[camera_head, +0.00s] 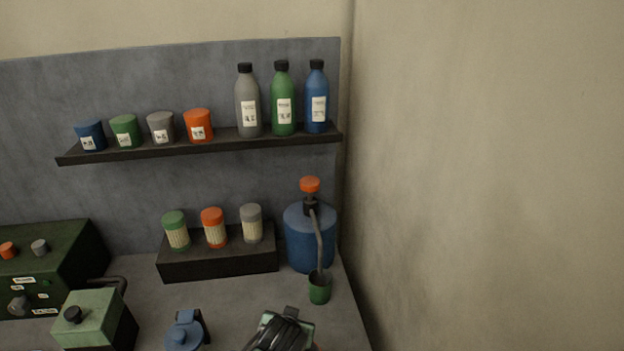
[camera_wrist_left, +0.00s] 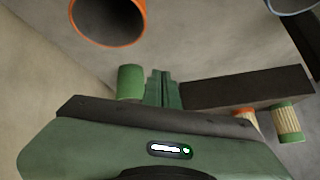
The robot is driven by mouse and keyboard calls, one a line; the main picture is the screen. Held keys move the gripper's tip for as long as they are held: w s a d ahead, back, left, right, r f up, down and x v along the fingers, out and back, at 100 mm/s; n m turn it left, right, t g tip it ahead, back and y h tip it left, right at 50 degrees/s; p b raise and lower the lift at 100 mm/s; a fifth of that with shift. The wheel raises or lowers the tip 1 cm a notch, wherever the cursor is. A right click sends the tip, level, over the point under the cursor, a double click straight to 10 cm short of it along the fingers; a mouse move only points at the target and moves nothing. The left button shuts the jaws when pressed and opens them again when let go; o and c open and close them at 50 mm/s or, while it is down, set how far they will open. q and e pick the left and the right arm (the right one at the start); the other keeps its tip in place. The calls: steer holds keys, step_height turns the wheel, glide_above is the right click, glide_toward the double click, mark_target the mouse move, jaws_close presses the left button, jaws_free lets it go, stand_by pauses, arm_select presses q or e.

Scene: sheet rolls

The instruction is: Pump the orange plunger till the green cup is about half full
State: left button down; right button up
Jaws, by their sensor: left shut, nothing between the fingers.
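The blue jug (camera_head: 310,240) stands at the back right of the counter with the orange plunger (camera_head: 310,184) on top, raised above its dark collar. A grey spout runs down from the collar to the green cup (camera_head: 319,290), which stands upright in front of the jug. The cup's fill level cannot be made out. My left gripper (camera_head: 290,313) is shut and empty, in front of the cup and to its left, well below the plunger. In the left wrist view, the shut fingers (camera_wrist_left: 163,88) are beside the green cup (camera_wrist_left: 130,82). My right gripper is not in view.
A dark block (camera_head: 217,263) with several small jars stands left of the jug. An orange-rimmed cup (camera_wrist_left: 108,22) is close to my left gripper. A blue lidded container (camera_head: 184,332) is to its left. A shelf (camera_head: 200,147) with cups and bottles hangs above.

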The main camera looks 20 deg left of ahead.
arm_select(q)
steer(key=w+a+r+n+t+y, duration=0.1)
steer(key=w+r+n+t+y, duration=0.1)
steer(key=w+r, duration=0.9)
steer(key=w+a+r+n+t+y, duration=0.1)
steer(key=w+r+n+t+y, duration=0.2)
steer(key=w+r, duration=0.8)
step_height(320, 180, up, 5)
steer(key=shift+w+r+p, duration=0.15)
steer(key=shift+w+p, duration=0.1)
steer(key=shift+p, duration=0.1)
steer(key=shift+d, duration=0.1)
